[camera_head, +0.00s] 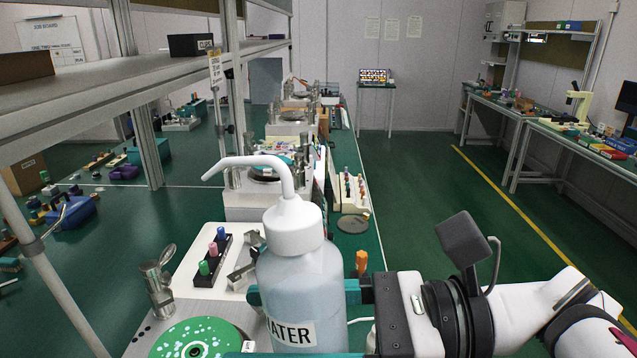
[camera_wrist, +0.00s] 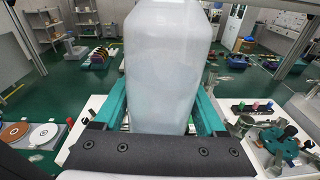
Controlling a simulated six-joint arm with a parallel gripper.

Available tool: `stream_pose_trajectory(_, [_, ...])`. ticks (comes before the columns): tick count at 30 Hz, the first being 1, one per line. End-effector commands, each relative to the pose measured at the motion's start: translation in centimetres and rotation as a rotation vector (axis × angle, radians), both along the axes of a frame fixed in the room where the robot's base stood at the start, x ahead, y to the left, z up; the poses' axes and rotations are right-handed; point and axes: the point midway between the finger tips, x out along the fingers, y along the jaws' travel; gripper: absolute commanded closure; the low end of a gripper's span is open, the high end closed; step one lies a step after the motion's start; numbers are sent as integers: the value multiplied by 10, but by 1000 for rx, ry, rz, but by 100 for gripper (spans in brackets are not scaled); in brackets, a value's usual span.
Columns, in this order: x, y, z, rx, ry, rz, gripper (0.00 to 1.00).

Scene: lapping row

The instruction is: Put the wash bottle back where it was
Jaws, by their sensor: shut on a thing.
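The wash bottle (camera_head: 300,265) is translucent pale blue with a white cap, a bent spout pointing left and a label reading "WATER". It is upright in the head view, and its body fills the middle of the wrist view (camera_wrist: 163,70). My gripper (camera_head: 305,291) has its teal fingers shut around the bottle's body, one on each side. In the wrist view the fingers (camera_wrist: 163,112) flank the bottle. The bottle's base is hidden in both views, so I cannot tell whether it touches anything.
A lapping machine with a green speckled plate (camera_head: 200,340) is at the lower left. A black holder with coloured pegs (camera_head: 212,258) and a metal cylinder (camera_head: 157,285) stand by it. A shelf (camera_head: 130,85) with posts is at the left. The floor aisle (camera_head: 430,190) at the right is clear.

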Motion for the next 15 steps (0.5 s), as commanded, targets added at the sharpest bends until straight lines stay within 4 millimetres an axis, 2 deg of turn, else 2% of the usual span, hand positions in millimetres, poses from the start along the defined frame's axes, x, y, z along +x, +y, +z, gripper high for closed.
stream_pose_trajectory(6, [-3, -5, 13, 98, -54, 1, 100])
stream_pose_trajectory(12, [-2, -5, 13, 97, -53, 0, 100])
stream_pose_trajectory(15, [6, -12, 6, 96, -50, -23, 100])
